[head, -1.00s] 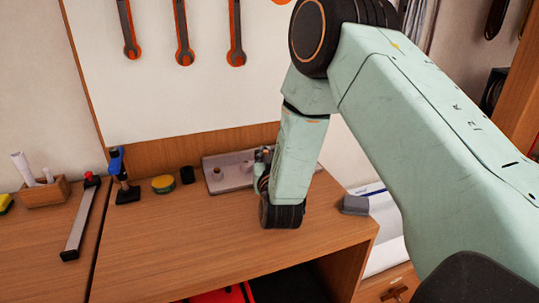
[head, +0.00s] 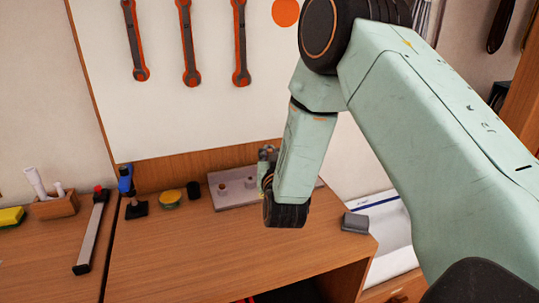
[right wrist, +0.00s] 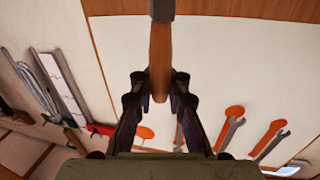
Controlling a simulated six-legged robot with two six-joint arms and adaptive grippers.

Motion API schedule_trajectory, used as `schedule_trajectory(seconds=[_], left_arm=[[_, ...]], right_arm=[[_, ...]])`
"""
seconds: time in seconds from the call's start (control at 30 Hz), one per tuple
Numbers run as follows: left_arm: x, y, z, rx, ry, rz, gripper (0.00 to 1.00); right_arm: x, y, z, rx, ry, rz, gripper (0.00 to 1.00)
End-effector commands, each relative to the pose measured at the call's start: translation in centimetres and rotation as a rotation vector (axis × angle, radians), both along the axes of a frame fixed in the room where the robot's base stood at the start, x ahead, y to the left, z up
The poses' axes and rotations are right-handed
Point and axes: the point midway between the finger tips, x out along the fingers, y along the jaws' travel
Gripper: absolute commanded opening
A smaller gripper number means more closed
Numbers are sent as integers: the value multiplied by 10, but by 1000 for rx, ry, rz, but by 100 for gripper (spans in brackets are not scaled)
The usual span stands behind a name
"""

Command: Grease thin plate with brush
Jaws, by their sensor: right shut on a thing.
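A thin pale grey plate (head: 233,198) lies on the wooden worktop near the back wall, with two small round shapes on it. My right gripper (head: 267,155) is above the plate's right part in the head view, partly hidden by my own wrist. In the right wrist view the right gripper (right wrist: 160,100) is shut on the brush (right wrist: 160,55), around its brown wooden handle. A dark grey part of the brush shows at the top edge; its bristles are out of view. Whether the brush touches the plate cannot be told. My left gripper is not in view.
A grey block (head: 355,222) is at the worktop's right end. Spanners (head: 190,45) hang on the white board. The front worktop is clear.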

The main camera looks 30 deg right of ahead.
Motion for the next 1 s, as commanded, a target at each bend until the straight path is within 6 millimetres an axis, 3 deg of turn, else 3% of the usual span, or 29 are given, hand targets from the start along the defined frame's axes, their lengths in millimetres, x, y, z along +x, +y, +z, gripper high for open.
schedule_trajectory(seconds=[0.37,0.73,1.0], left_arm=[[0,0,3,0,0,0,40],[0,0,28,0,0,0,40],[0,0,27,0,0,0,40]], right_arm=[[0,0,4,0,1,0,0],[0,0,32,0,1,0,0],[0,0,31,0,2,0,0]])
